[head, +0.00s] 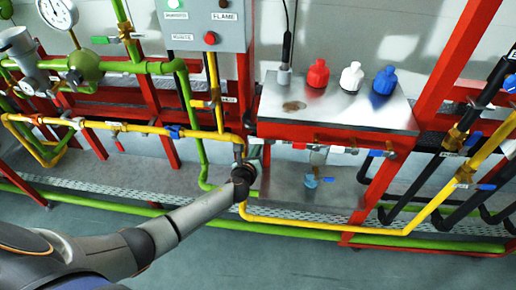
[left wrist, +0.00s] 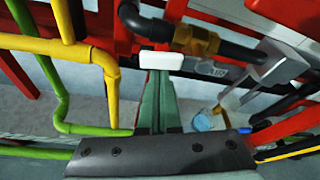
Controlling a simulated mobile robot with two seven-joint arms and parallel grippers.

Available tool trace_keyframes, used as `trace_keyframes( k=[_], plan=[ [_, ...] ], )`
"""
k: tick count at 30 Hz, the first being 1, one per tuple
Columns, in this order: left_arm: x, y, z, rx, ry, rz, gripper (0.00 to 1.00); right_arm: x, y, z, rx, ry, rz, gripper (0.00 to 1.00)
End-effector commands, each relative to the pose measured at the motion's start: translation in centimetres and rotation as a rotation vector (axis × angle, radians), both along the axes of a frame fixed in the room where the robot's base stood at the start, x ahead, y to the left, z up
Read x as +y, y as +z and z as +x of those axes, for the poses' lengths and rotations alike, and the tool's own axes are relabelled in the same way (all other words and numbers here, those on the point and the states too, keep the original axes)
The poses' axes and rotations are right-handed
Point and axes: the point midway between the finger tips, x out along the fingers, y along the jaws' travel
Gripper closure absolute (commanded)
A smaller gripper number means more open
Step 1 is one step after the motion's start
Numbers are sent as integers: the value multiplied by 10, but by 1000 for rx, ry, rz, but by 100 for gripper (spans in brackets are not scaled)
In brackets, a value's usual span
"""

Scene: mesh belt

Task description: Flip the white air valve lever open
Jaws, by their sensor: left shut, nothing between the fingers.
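The white lever (left wrist: 161,60) shows in the left wrist view as a short white bar, beside a brass valve (left wrist: 197,41) on a black pipe. My left gripper (left wrist: 158,80) is shut and empty, its fingers pointing at the white lever. The fingertips look very close below or against the lever; I cannot tell if they touch. In the head view my left gripper (head: 251,160) is between the yellow pipe and the steel box, and my wrist hides this lever and the fingertips. My right gripper is not in view.
A yellow pipe (left wrist: 108,75) and green pipe (left wrist: 52,85) run left of the gripper. A steel box (head: 335,98) with red, white and blue knobs stands right of it. A blue-tipped outlet (head: 311,180) hangs below the box. Red frame posts (head: 455,60) stand around.

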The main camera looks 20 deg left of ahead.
Motion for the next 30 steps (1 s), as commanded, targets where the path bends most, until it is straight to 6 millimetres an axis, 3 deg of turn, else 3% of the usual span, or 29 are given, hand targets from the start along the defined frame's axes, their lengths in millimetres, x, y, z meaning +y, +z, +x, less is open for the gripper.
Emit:
trace_keyframes(
  k=[24, 30],
  plan=[
    [2, 7, 0, -4, 0, -2, 100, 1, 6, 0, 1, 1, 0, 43],
    [5, -1, 1, -3, 1, -1, 100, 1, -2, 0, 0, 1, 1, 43]
  ],
)
